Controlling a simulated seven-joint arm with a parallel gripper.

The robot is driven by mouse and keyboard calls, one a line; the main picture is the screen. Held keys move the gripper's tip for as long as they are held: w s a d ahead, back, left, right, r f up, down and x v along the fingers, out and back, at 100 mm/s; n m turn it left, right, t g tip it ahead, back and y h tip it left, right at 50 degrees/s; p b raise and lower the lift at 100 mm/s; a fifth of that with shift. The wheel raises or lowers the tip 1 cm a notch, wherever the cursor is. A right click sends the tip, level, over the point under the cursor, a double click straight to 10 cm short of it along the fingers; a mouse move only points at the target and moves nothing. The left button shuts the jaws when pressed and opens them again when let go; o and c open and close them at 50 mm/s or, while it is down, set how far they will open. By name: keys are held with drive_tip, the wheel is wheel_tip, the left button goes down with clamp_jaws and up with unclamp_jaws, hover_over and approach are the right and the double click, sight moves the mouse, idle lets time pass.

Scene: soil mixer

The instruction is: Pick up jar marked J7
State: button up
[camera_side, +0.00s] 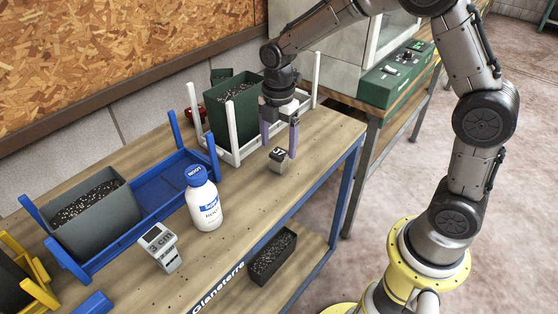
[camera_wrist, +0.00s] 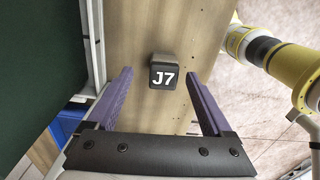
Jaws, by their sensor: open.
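The jar marked J7 (camera_side: 279,159) is a small jar with a dark top bearing white "J7" lettering. It stands on the wooden bench near its right end. In the wrist view the jar (camera_wrist: 163,72) shows from above, between and beyond the two purple fingers. My gripper (camera_side: 280,143) is above and just beside the jar, fingers pointing down. In the wrist view my gripper (camera_wrist: 160,88) is open with nothing between the fingertips. I cannot tell the exact height gap.
A white rack (camera_side: 234,133) with a green planter (camera_side: 222,112) stands close behind my gripper. A white bottle with a blue cap (camera_side: 203,202), a grey handheld meter (camera_side: 159,247) and a blue rack (camera_side: 166,187) are to the left. The bench (camera_side: 315,150) is clear right of the jar.

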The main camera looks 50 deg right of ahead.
sight(280, 151)
drive_tip(key=f, duration=0.5)
drive_tip(key=shift+s, duration=0.3)
drive_tip(key=shift+c, duration=0.2)
clamp_jaws()
